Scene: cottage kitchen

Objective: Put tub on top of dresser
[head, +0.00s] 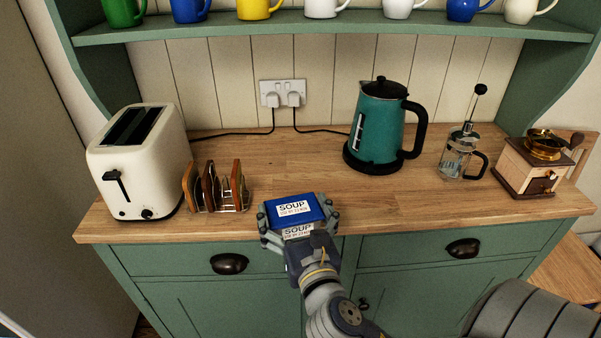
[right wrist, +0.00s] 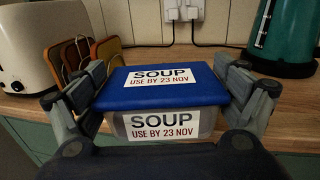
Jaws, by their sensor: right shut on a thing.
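The tub (head: 298,209) has a blue lid and a clear body, with labels reading "SOUP, USE BY 23 NOV". My right gripper (head: 300,222) is shut on it, with fingers on both sides. The tub also shows upright between the fingers in the right wrist view (right wrist: 172,88). It is at the front edge of the wooden top of the green dresser (head: 330,180). I cannot tell whether its base touches the top. My left gripper is not in view.
A cream toaster (head: 140,165) and a toast rack (head: 222,190) stand on the left. A teal kettle (head: 376,125), a cafetiere (head: 458,155) and a coffee grinder (head: 535,165) stand on the right. The middle of the top is clear except for cables at the back. A mug shelf (head: 330,28) hangs above.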

